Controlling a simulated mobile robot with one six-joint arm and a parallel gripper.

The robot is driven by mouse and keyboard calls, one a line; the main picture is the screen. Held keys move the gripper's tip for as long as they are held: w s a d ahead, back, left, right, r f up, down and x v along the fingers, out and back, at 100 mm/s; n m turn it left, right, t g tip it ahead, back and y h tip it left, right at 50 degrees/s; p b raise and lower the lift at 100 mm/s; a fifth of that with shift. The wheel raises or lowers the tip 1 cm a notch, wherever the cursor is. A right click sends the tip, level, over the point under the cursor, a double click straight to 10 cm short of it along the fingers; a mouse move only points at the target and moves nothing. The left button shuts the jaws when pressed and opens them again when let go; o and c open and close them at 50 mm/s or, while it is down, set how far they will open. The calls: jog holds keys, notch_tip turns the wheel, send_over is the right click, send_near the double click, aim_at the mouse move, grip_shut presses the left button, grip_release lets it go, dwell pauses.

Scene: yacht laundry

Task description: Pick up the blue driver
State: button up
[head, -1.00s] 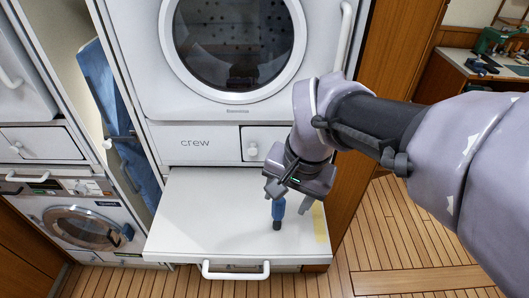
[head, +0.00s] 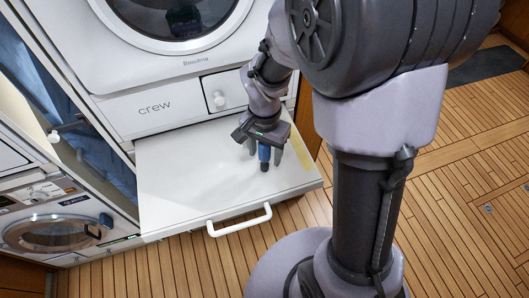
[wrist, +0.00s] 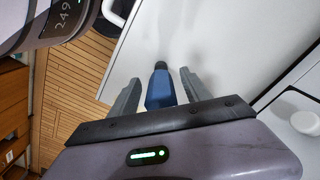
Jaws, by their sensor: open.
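The blue driver (head: 264,153) stands upright on the white pull-out shelf (head: 185,185), its dark end down near the shelf surface. My gripper (head: 264,158) is above the shelf's right part, pointing down, with the driver between its fingers. In the wrist view the driver (wrist: 161,87) lies between the two grey fingertips (wrist: 158,85) of my open gripper, with a gap visible on each side. The driver's upper end is hidden behind the gripper body.
A white handle (head: 239,222) runs along the shelf's front edge. A yellow strip (head: 300,150) marks the shelf's right side. Wooden floor lies to the right.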

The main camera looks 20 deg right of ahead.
notch_tip(320, 180, down, 2)
jog(key=shift+a+f, duration=0.1)
jog(key=shift+f, duration=0.1)
jog(key=shift+r, duration=0.1)
grip_shut()
jog(key=shift+r, duration=0.1)
jog(key=shift+r, duration=0.35)
jog(key=r, duration=0.1)
jog(key=r+p, duration=0.1)
jog(key=r, duration=0.1)
jog(key=shift+s+d, duration=0.2)
jog(key=shift+s, duration=0.05)
jog(key=s+d+b, duration=0.1)
jog(key=s+d, duration=0.3)
jog(key=s, duration=0.2)
jog(key=s+d+r+b, duration=0.1)
jog(key=s+d, duration=0.2)
jog(key=s, duration=0.4)
jog(key=shift+s+d, duration=0.15)
jog(key=shift+d, duration=0.25)
